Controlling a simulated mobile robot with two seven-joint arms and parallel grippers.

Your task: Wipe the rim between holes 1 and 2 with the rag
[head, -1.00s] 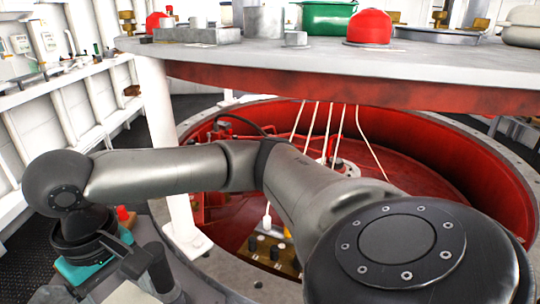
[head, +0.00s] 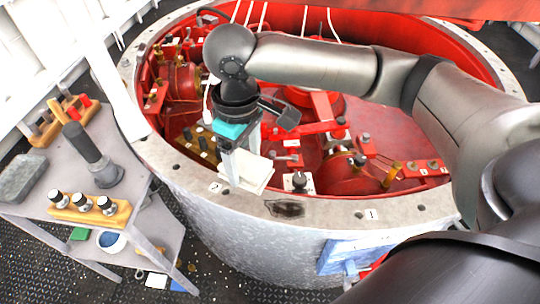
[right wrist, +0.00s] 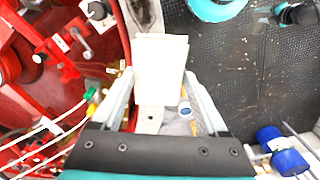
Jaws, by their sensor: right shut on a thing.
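My right gripper (head: 236,172) points down at the near part of the round rim (head: 325,212) and is shut on a folded white rag (head: 256,174). The rag also shows between the fingers in the right wrist view (right wrist: 160,62). It is over the rim's inner side, just right of the tag for hole 2 (head: 215,187); I cannot tell whether it touches the rim. A dark smudge (head: 285,208) lies on the rim between that tag and the tag for hole 1 (head: 372,214), right of the rag. My left gripper is out of view.
Red machinery with valves and pegs (head: 345,165) fills the pit inside the rim. A grey side table (head: 30,215) at left holds peg racks and a dark upright cylinder (head: 85,145). A blue thing (head: 345,255) is against the outer wall below hole 1.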

